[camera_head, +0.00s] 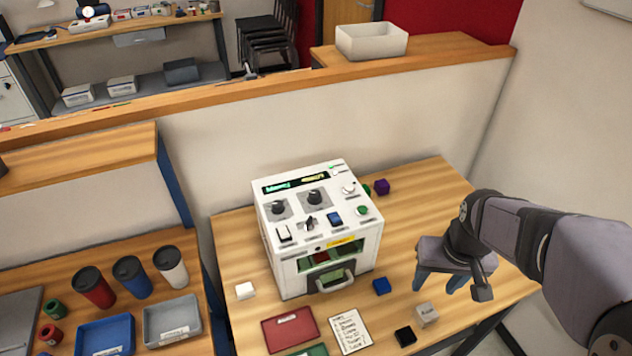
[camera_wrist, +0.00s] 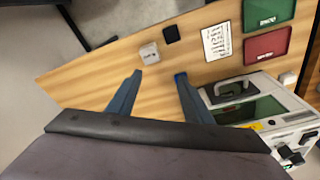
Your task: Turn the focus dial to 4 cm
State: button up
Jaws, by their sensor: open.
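The laser marker (camera_head: 325,240) is a white box with a control panel on its sloped top. Two black dials show there, a left dial (camera_head: 279,207) and a right dial (camera_head: 315,197); their labels are too small to read, so I cannot tell which is the focus dial. A small display (camera_head: 295,183) is lit above them. My gripper (camera_head: 449,284) is open and empty, right of the machine and above the table. In the wrist view, my gripper's two blue fingers (camera_wrist: 153,88) are spread apart, and part of the laser marker (camera_wrist: 262,105) shows at the right.
Blue (camera_head: 381,286), white (camera_head: 245,290), black (camera_head: 405,336), grey (camera_head: 427,314) and purple (camera_head: 382,187) blocks lie around the machine. A red tray (camera_head: 290,328) and a printed sheet (camera_head: 349,331) lie in front. A low wall (camera_head: 400,120) stands behind.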

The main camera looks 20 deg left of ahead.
jog(key=w+a+r+n+p, duration=0.1)
jog(key=w+a+r, duration=0.1)
jog(key=a, duration=0.3)
jog(key=w+a+r+n+t+y+p, duration=0.1)
jog(key=w+a+r, duration=0.2)
jog(key=a, duration=0.2)
jog(key=w+a+r+n+p, duration=0.1)
jog(key=w+a+r, duration=0.1)
jog(key=a, duration=0.3)
jog(key=n+y+p, duration=0.2)
jog(key=n, duration=0.1)
send_near(315, 193)
jog(key=shift+t, duration=0.3)
jog(key=shift+s+p+x, duration=0.15)
jog(key=shift+p+x, duration=0.7)
jog(key=shift+x, duration=1.2)
jog(key=shift+s+p+x, duration=0.1)
jog(key=shift+p+x, duration=0.7)
jog(key=shift+x, duration=1.25)
jog(key=c, duration=1)
